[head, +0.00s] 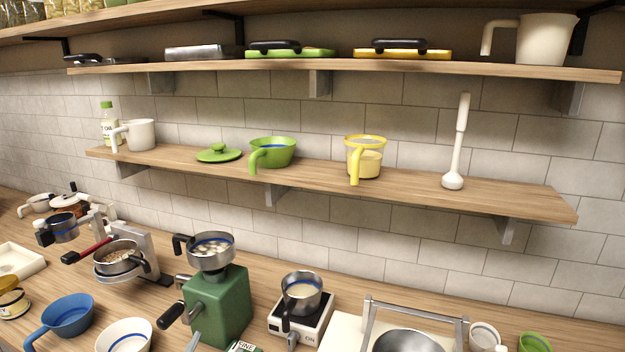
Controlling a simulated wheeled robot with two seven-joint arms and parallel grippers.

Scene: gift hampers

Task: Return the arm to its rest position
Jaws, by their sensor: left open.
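Of my left gripper (194,342), only a small grey part seems to show at the bottom edge, in front of the green grinder (218,305). It is open, and nothing shows held in it. Most of the gripper and its arm are cut off by the frame. A white bowl (125,337) stands to its left. My right gripper is not in view.
A blue pan (67,316) and a coffee machine (145,250) stand at left. A small pot (302,295) sits on a white appliance (318,325). A metal bowl (408,342) is at lower right. Two wooden shelves (400,190) with kitchenware hang above; the counter is crowded.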

